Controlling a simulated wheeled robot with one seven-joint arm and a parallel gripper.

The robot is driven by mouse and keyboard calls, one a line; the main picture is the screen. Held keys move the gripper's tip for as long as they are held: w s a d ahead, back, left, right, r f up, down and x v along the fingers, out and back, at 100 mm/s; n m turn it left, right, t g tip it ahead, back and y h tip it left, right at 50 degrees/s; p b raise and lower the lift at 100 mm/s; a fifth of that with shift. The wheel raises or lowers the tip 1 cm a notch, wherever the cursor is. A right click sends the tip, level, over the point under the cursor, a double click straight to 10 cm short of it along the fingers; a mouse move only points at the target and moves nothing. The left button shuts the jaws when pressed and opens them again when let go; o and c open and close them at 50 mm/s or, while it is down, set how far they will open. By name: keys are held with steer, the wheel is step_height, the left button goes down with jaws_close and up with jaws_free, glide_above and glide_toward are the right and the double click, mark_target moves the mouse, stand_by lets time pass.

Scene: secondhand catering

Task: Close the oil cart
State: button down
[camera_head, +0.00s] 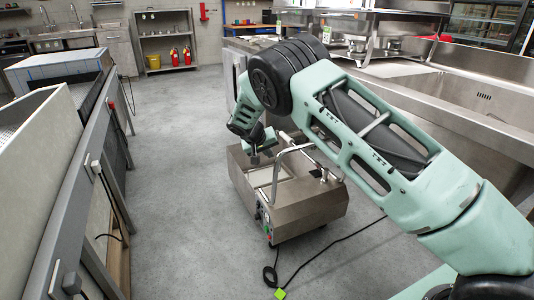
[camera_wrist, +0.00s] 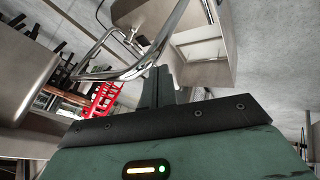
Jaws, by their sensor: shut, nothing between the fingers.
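The oil cart (camera_head: 308,206) is a low stainless steel box on the floor in the middle of the head view. A bent metal tube handle (camera_head: 277,168) rises over its top, and a small control panel is on its front corner. My gripper (camera_head: 258,153) is above the cart's top, just left of the handle, shut and empty. In the wrist view the closed fingers (camera_wrist: 157,86) are close to the curved tube (camera_wrist: 125,74); I cannot tell if they touch it. The cart's steel body (camera_wrist: 205,45) shows beyond. My arm hides part of the cart's right and rear, and the lid's position is unclear.
A black cable (camera_head: 315,257) with a green plug (camera_head: 280,294) lies in front of the cart. A steel sink counter (camera_head: 440,92) runs along the right and equipment (camera_head: 60,170) along the left. The grey floor (camera_head: 175,190) left of the cart is clear.

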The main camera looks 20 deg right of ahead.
steer(key=d, duration=2.4)
steer(key=w+d, duration=0.1)
steer(key=d, duration=1.1)
steer(key=shift+w+d, duration=0.1)
steer(key=shift+d, duration=0.3)
